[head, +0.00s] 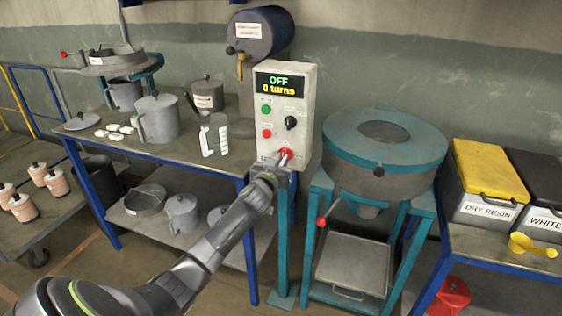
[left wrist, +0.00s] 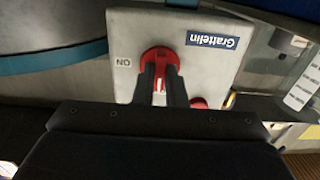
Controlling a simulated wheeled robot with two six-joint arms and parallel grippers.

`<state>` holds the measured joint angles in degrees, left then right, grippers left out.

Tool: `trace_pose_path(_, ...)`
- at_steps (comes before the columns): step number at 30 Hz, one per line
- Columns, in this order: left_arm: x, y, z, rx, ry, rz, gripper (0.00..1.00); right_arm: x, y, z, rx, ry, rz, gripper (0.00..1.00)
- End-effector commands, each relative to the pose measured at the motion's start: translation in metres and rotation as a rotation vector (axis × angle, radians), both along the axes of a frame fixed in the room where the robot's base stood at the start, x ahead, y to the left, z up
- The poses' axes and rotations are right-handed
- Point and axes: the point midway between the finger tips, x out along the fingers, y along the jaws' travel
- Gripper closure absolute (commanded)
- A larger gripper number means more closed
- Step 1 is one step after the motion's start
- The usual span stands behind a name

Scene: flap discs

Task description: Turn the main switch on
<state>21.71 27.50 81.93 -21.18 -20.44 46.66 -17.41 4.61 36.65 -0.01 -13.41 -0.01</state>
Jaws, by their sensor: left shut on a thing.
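The control box (head: 285,110) stands on a post, and its display (head: 279,85) reads "OFF" and "0 turns". The main switch (head: 288,153) is a red rotary knob low on the box front. My left gripper (head: 281,162) is at the knob. In the left wrist view the box face (left wrist: 205,62) appears upside down, with an "ON" mark beside the red switch (left wrist: 159,54). My left gripper (left wrist: 160,90) is shut on the switch's handle, one finger on each side. The fingers hide part of the knob. My right gripper is not in view.
A teal-topped round machine (head: 385,150) stands close to the right of the box. Green (head: 266,109) and red (head: 266,133) buttons and a black knob (head: 291,123) sit above the switch.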

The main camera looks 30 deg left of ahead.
Motion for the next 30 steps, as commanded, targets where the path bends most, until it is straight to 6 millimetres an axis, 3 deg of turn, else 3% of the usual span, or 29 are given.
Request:
trace_pose_path(14, 0.0, 0.0, 0.0, 0.108, 0.028, 0.0, 1.0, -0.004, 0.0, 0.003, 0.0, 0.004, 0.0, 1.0)
trace_pose_path(30, 0.0, 0.0, 0.001, 0.576, 0.141, 0.0, 1.0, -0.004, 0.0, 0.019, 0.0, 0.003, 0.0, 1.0)
